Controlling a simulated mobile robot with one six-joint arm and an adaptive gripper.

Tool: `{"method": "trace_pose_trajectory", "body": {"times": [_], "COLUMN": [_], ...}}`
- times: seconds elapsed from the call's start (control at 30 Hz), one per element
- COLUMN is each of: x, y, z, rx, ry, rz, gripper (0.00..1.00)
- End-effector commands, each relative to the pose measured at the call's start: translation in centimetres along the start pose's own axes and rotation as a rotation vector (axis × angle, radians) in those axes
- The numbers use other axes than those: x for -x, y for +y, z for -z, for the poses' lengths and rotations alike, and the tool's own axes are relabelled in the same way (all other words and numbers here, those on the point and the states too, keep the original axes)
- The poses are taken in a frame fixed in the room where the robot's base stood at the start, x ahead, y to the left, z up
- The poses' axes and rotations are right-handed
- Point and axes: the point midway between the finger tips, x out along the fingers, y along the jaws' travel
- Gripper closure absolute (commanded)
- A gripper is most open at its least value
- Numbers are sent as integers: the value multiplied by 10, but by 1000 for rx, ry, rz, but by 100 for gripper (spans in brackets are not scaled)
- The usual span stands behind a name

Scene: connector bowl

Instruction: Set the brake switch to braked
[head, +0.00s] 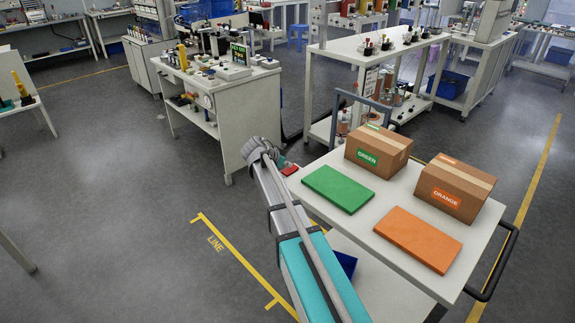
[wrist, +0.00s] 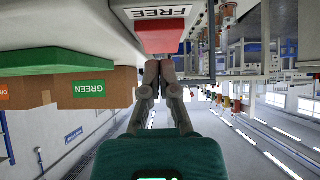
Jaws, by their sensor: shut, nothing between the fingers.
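The brake switch is a red block (wrist: 160,38) with a white label reading FREE, in the upper middle of the wrist view, which looks upside down. In the head view a small red part (head: 289,170) shows at the cart's left corner, beside my arm's end. My gripper (wrist: 158,66) is shut and empty, its fingertips at the edge of the red block. I cannot tell whether they touch it. In the head view my fingers are hidden behind my arm.
The white cart (head: 387,257) carries a green panel (head: 338,188), an orange panel (head: 418,239), a GREEN box (head: 391,145) and an ORANGE box (head: 467,182). A workbench (head: 240,110) stands behind to the left. The floor (head: 120,200) at left is clear.

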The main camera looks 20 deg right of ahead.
Motion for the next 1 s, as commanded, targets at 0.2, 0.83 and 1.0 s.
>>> {"method": "trace_pose_trajectory", "body": {"times": [0.2, 0.83, 1.0], "x": [17, 94, 110], "y": [1, 2, 1], "z": [15, 15, 13], "rx": [0, 2, 0], "ry": [0, 0, 0], "rz": [0, 0, 0], "gripper": [100, 100, 100]}}
